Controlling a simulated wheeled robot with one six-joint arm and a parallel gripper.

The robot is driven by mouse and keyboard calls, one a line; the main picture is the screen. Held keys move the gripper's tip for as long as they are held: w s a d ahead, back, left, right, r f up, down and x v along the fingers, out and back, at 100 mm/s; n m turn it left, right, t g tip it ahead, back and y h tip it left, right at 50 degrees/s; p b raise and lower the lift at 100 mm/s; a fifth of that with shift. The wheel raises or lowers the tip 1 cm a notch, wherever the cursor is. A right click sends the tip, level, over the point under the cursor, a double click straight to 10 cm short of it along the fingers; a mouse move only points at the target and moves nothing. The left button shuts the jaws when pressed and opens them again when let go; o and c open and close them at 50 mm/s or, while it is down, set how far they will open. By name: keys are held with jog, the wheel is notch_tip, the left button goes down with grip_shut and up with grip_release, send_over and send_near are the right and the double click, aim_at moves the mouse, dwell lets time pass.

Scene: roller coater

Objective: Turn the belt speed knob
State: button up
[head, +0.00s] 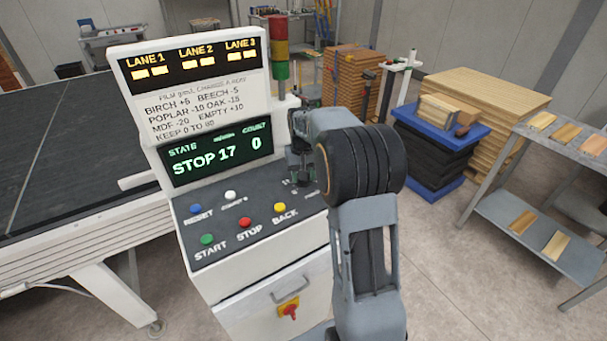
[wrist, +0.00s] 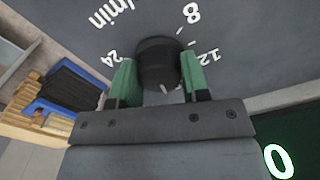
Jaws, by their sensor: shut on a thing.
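The belt speed knob (wrist: 160,62) is a round black knob with a pale pointer mark, on the dark panel among the numbers 8, 12 and 24, in the wrist view. My gripper (wrist: 161,82) has its green-padded fingers on either side of the knob and is shut on it. In the head view my gripper (head: 301,172) reaches down to the right side of the console panel, and my arm hides the knob there.
The panel also holds a green START button (head: 207,239), a red STOP button (head: 245,222), a yellow BACK button (head: 279,207), a blue RESET button (head: 196,208) and a white button (head: 230,195). A red switch (head: 289,311) is below. A dark conveyor (head: 60,150) stands left.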

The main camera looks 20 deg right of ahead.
jog(key=shift+n, duration=1.1)
jog(key=o, duration=0.9)
jog(key=shift+r, duration=0.15)
notch_tip(320, 180, up, 14)
jog(key=shift+f, duration=0.2)
